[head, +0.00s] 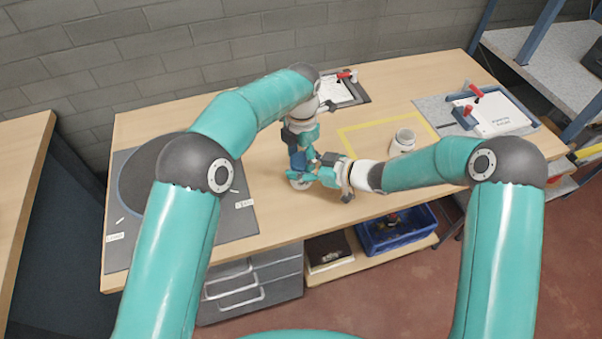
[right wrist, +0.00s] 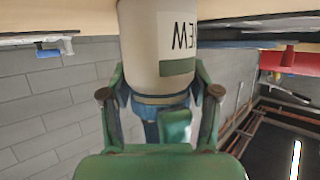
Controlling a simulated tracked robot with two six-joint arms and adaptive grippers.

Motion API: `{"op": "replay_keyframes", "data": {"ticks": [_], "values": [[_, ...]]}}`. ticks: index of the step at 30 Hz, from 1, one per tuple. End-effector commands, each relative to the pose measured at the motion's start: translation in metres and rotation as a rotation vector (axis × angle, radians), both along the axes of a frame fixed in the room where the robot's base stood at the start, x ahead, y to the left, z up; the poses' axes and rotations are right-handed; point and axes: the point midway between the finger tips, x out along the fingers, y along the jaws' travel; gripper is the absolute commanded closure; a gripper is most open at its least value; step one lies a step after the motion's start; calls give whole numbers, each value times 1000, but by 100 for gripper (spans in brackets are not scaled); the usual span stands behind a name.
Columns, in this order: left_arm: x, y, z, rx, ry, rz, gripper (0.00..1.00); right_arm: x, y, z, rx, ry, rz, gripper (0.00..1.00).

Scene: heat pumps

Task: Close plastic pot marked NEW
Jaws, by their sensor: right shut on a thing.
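The white plastic pot (right wrist: 160,45) marked NEW fills the upper middle of the right wrist view, its label upside down there. Only a small pale part of it (head: 299,185) shows in the head view, below the grippers. My right gripper (head: 325,172) is shut around the pot's end; its fingers (right wrist: 160,100) flank it on both sides. My left gripper (head: 299,160) points down close above the pot, beside the right gripper. Its fingertips are hidden, and so is any lid. Blue parts (right wrist: 150,131) show just beyond the right gripper's fingers.
A clamp board (head: 342,91) is at the back, and another board with red handles (head: 497,116) is at the right. A grey mat (head: 237,218) with a dark disc lies left.

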Motion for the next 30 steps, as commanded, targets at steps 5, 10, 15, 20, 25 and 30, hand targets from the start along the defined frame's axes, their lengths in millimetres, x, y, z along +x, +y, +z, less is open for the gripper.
{"op": "replay_keyframes", "data": {"ticks": [5, 10, 15, 20, 25, 30], "values": [[1, 1, 0, 0, -4, -1, 85, -1, 0, -1, -1, 2, 2, 100], [1, 1, 0, 2, -5, -137, 85, -1, 0, -1, -2, 1, 2, 100], [2, 1, 0, 2, -6, -280, 85, -1, 0, -1, -2, 1, 2, 100], [2, 2, 0, 3, -7, -285, 85, -1, 0, -1, -2, 1, 2, 100], [2, 2, 0, 2, -7, -283, 28, -1, 0, -1, -2, 1, 2, 100], [1, 1, 0, 1, -4, -283, 18, -1, 0, -1, -2, 1, 1, 100]]}}
